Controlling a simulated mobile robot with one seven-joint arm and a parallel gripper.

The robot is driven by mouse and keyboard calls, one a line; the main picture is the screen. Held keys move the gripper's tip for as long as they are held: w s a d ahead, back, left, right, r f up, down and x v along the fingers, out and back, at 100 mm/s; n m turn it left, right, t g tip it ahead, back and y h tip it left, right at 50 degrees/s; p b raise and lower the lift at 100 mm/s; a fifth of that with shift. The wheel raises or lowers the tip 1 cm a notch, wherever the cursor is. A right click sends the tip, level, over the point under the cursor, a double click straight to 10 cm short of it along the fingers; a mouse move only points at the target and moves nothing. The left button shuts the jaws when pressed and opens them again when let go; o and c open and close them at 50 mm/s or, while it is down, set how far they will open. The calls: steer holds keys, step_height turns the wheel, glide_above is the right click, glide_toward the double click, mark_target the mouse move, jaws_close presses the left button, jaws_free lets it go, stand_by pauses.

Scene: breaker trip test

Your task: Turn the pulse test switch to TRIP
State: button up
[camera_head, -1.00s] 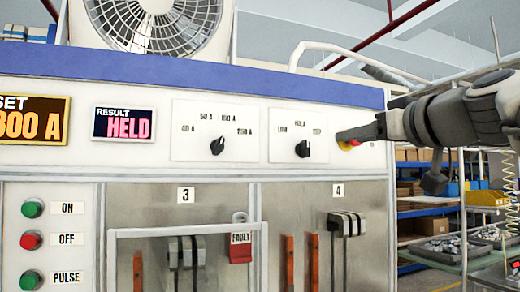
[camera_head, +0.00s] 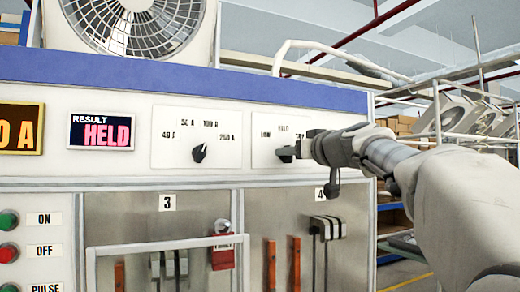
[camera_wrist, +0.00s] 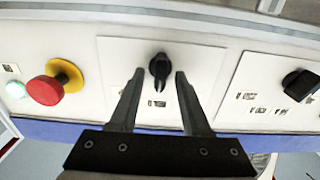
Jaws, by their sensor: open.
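The pulse test switch is a black knob (camera_head: 285,154) on a white plate (camera_head: 264,128), its labels small and partly hidden by my gripper. In the wrist view, where the panel appears upside down, the knob (camera_wrist: 160,68) lies between my two fingertips, its pointer end toward the middle label. My gripper (camera_head: 302,148) is open in front of the plate; it also shows in the wrist view (camera_wrist: 160,76) with a gap on each side of the knob. I cannot tell how far the tips stand from the panel.
Another black knob (camera_head: 199,153) with ampere labels sits to the left. The result display (camera_head: 101,132) reads HELD. A red button (camera_wrist: 44,90) on a yellow ring is beside the switch plate. A handle bar (camera_head: 165,245) and breaker levers are below.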

steer(key=shift+w, duration=0.1)
jaws_close()
steer(key=shift+f, duration=0.1)
stand_by(0.5)
steer(key=m+b, duration=0.1)
steer(key=m, duration=0.7)
steer(key=shift+w+d+m, duration=0.1)
steer(key=shift+m, duration=0.3)
stand_by(0.4)
jaws_free()
